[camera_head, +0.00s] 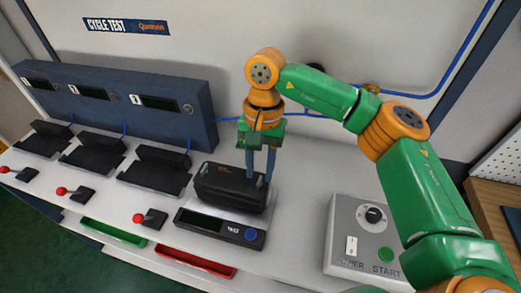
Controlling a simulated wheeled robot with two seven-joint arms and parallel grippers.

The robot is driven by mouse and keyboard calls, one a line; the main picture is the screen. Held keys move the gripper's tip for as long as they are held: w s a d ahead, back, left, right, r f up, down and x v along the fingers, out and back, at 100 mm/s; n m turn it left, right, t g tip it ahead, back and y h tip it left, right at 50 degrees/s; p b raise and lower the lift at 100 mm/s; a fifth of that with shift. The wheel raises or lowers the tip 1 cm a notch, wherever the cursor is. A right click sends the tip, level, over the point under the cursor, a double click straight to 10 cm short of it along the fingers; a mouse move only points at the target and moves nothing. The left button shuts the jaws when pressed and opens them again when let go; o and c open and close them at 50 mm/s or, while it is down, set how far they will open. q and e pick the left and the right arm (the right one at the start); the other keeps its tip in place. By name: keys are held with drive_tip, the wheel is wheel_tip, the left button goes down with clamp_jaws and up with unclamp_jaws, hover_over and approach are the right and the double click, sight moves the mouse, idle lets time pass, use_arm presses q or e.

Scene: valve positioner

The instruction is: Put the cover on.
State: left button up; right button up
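A black box-shaped unit (228,187) with small orange lettering on top sits on a scale-like device (219,229) with a dark display and a blue button. A seam-like line runs along its side; I cannot tell whether its upper part is a separate cover. My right gripper (258,179) points down at the right end of the black unit. Its two blue-grey fingers are apart, with the tips at the unit's edge. I cannot tell whether they hold it. My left gripper is not in view.
Three black open fixtures (154,174) stand along the left, with red-knobbed levers (150,219) before them and a numbered blue console (120,99) behind. A green tray (113,233) and a red tray (194,262) line the front. A grey START control box (362,236) stands right.

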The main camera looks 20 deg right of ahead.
wheel_tip(320, 180, up, 10)
drive_tip(key=w+p, duration=0.1)
drive_tip(key=shift+d, duration=0.45)
drive_tip(key=shift+w, duration=0.1)
